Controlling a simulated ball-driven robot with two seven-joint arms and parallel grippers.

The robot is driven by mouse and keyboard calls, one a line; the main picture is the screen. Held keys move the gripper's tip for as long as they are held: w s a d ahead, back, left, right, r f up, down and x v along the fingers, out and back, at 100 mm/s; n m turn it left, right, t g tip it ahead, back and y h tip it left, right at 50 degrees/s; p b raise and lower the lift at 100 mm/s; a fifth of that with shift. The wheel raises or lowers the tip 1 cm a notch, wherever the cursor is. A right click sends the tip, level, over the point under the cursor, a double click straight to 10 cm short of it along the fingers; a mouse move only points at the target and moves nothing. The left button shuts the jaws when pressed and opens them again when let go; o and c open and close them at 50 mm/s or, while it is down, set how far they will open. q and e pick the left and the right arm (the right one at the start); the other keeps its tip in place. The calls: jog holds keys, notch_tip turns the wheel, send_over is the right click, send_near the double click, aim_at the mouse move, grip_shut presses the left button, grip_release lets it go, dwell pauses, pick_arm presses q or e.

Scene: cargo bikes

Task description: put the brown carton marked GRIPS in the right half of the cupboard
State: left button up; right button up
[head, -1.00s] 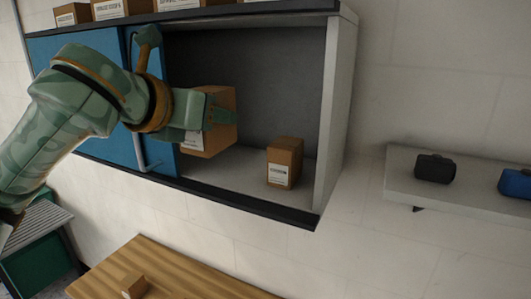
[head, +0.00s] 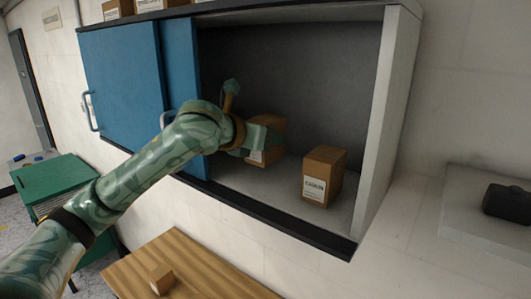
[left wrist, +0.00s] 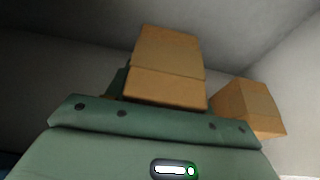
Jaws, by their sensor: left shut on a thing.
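My left gripper (head: 264,142) is shut on a brown carton (head: 269,157) and holds it inside the open right half of the cupboard (head: 292,65). The carton has a white label, partly hidden by my gripper; I cannot read it. In the left wrist view the carton (left wrist: 168,72) stands between the fingers. I cannot tell whether its base touches the cupboard floor. My right gripper is not in view.
Another brown labelled carton (head: 323,176) stands on the cupboard floor to the right, near the front. Blue sliding doors (head: 122,80) cover the left half. A wooden table (head: 195,268) with a small box (head: 161,280) stands below. A shelf holds a dark item (head: 507,201) at right.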

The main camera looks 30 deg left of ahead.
pick_arm(q)
jog(key=shift+w+a+f, duration=0.1)
jog(key=shift+w+f, duration=0.1)
jog(key=shift+f, duration=0.05)
jog(key=f, duration=0.3)
jog(key=shift+a+f+p, duration=0.2)
jog(key=shift+f+p, duration=0.1)
jog(key=shift+p, duration=0.1)
jog(key=shift+w, duration=0.1)
jog(key=shift+f, duration=0.2)
jog(key=o, duration=1.1)
jog(key=shift+r, duration=0.15)
